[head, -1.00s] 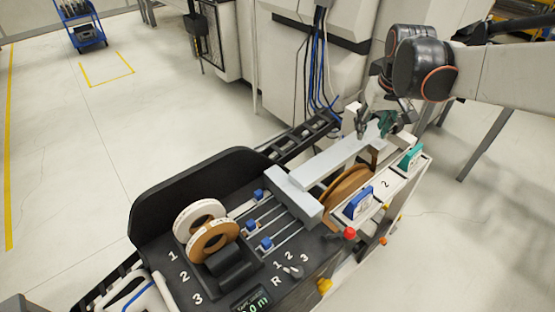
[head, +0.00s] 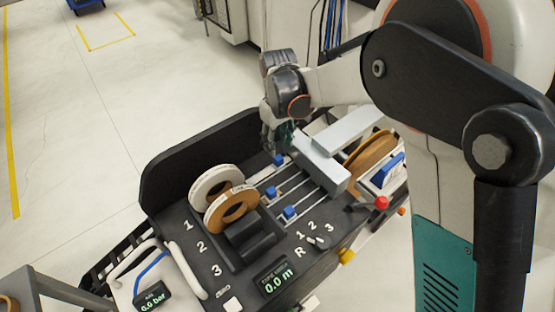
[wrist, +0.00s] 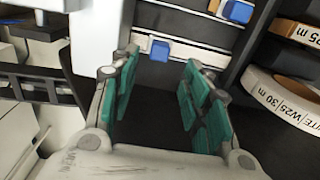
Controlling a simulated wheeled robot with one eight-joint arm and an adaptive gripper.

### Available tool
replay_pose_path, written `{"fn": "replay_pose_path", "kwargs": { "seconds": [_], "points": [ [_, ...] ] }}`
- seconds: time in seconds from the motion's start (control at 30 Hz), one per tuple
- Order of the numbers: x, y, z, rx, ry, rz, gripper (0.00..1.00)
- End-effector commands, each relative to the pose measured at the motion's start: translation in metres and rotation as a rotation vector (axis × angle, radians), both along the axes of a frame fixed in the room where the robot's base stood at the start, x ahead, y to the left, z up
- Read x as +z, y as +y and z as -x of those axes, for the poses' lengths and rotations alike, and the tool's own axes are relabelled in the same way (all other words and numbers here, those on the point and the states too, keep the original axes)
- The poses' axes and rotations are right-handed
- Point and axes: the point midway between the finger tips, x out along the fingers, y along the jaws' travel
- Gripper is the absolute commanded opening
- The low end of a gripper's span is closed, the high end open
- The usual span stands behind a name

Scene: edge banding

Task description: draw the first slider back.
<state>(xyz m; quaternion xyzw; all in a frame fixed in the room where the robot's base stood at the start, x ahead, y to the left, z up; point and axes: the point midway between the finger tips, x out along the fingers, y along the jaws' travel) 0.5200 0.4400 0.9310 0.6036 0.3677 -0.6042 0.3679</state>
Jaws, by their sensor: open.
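The first slider is a small blue block (head: 279,160) on the farthest of three rails. In the wrist view the blue block (wrist: 160,50) sits on a pale rail just beyond and between the fingertips, apart from both. My gripper (head: 279,143) is at the far end of the slider row, pointing down, partly hidden by my wrist. In the wrist view my gripper (wrist: 158,68) is open with green pads and nothing between them. The second slider (head: 271,192) and third slider (head: 290,212) stand on the nearer rails.
A white tape roll (head: 215,182) and a brown roll (head: 232,208) stand left of the sliders. A grey bar (head: 320,163) crosses the rails' right ends. A raised black guard (head: 185,165) lies behind. A selector knob (head: 318,242) and red button (head: 381,203) are nearer the front.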

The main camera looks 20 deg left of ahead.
Motion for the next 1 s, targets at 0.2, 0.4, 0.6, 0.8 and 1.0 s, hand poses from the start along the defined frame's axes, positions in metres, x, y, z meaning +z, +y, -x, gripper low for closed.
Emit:
{"fn": "replay_pose_path", "kwargs": {
  "seconds": [0.2, 0.4, 0.6, 0.8, 1.0],
  "points": [
    [-0.046, 0.0, 0.0, -0.001, 0.0, 0.0, 0.43],
    [-0.072, 0.0, 0.0, -0.001, 0.0, -0.001, 0.43],
    [-0.082, 0.0, 0.0, -0.001, 0.0, -0.001, 0.43],
    [-0.082, 0.0, 0.0, -0.001, 0.0, -0.001, 0.43],
    [-0.082, 0.0, 0.0, -0.001, 0.0, -0.001, 0.14]
  ]
}}
